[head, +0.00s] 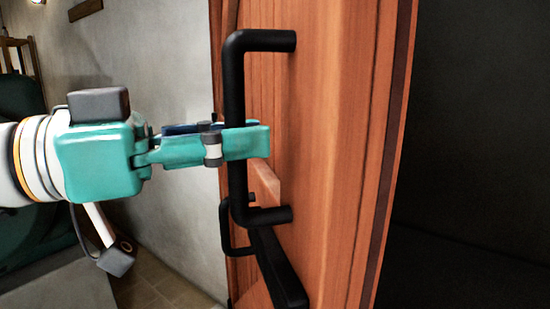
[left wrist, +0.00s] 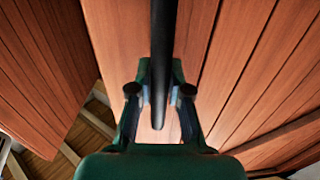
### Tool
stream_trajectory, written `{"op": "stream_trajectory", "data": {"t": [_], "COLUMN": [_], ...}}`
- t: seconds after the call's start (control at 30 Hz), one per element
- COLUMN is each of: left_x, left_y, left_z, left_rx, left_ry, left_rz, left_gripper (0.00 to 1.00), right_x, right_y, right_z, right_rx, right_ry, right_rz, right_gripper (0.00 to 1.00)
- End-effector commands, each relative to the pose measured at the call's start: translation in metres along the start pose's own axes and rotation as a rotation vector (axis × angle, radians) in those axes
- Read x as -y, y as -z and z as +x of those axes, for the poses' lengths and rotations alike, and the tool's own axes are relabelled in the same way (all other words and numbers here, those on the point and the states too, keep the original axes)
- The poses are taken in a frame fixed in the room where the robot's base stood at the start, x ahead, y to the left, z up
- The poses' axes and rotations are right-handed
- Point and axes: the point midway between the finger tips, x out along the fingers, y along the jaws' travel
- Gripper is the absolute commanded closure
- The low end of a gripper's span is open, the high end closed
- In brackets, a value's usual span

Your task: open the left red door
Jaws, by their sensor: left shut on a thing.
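The red-brown plank door (head: 335,150) stands upright in the head view, with its edge facing the dark space on the right. A long black bar handle (head: 235,90) is mounted upright on it. My left gripper (head: 245,142) is shut around the handle's upright bar, below its middle. In the left wrist view, the black handle (left wrist: 163,45) runs between the two fingers of my left gripper (left wrist: 160,92), with door planks (left wrist: 115,30) behind it. My right gripper is in neither view.
A dark open space (head: 475,160) lies right of the door edge. A second black handle (head: 227,238) and a black bar (head: 278,270) show lower down. A plain grey wall (head: 160,60) stands behind my arm. The left wrist view shows another plank panel (left wrist: 40,70) across a gap.

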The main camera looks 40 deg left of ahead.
Motion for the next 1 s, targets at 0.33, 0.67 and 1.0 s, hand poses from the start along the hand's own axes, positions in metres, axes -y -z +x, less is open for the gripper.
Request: {"op": "stream_trajectory", "data": {"t": [0.33, 0.67, 1.0], "left_x": [0.0008, -0.0002, -0.001], "left_y": [0.0024, 0.0007, 0.002], "left_z": [0.0003, 0.0009, 0.001], "left_rx": [-0.005, 0.0, 0.001], "left_ry": [0.0, -0.004, -0.007], "left_rz": [0.001, 0.001, 0.002], "left_gripper": [1.0, 0.57, 0.57], "right_x": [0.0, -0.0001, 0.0], "right_y": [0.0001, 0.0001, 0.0], "right_z": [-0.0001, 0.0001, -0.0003], "right_rx": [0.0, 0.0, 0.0], "right_ry": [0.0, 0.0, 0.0], "right_rz": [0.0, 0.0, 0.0], "right_gripper": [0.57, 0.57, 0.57]}}
